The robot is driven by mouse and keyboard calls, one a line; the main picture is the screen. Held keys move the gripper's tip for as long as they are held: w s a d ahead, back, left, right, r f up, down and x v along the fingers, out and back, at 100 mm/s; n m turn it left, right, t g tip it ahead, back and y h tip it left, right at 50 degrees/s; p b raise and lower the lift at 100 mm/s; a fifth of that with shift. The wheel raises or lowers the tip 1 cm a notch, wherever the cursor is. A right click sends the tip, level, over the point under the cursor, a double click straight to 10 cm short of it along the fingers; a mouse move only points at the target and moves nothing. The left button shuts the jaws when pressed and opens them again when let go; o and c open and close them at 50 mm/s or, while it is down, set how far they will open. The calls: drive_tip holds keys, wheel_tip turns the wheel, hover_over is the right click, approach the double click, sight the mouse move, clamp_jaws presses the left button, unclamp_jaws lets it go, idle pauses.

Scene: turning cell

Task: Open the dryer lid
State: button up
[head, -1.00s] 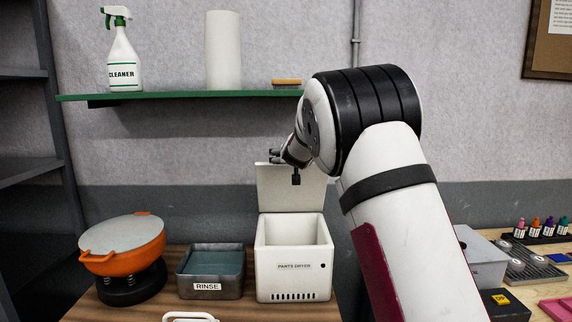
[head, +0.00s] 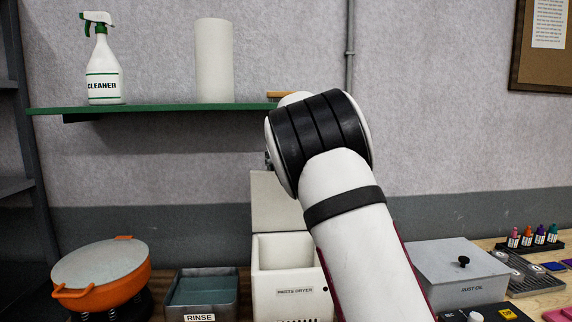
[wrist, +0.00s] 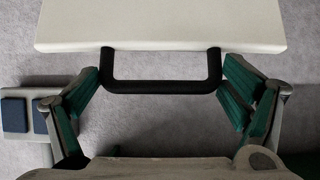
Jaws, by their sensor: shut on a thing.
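The white parts dryer (head: 265,305) stands on the bench in the head view, partly behind my arm. Its lid (head: 278,205) stands upright at the back edge, and the box below is open at the top. In the wrist view the lid (wrist: 160,25) fills the top, with its black bar handle (wrist: 160,87) below its edge. My gripper (wrist: 160,95) is shut on the handle, with its green-padded fingers at the handle's two ends. In the head view my gripper is almost wholly hidden behind my arm.
A rinse tray (head: 200,306) and an orange lidded pan (head: 120,290) stand left of the dryer. A grey rust-oil box (head: 450,272) is to the right. A green shelf (head: 170,110) with a cleaner bottle (head: 103,75) and a white roll (head: 214,60) hangs above.

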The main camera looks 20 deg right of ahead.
drive_tip(key=shift+d+r, duration=0.15)
drive_tip(key=shift+r, duration=0.05)
drive_tip(key=o, duration=1.4)
drive_tip(key=shift+f, duration=0.1)
drive_tip(key=v, duration=1.2)
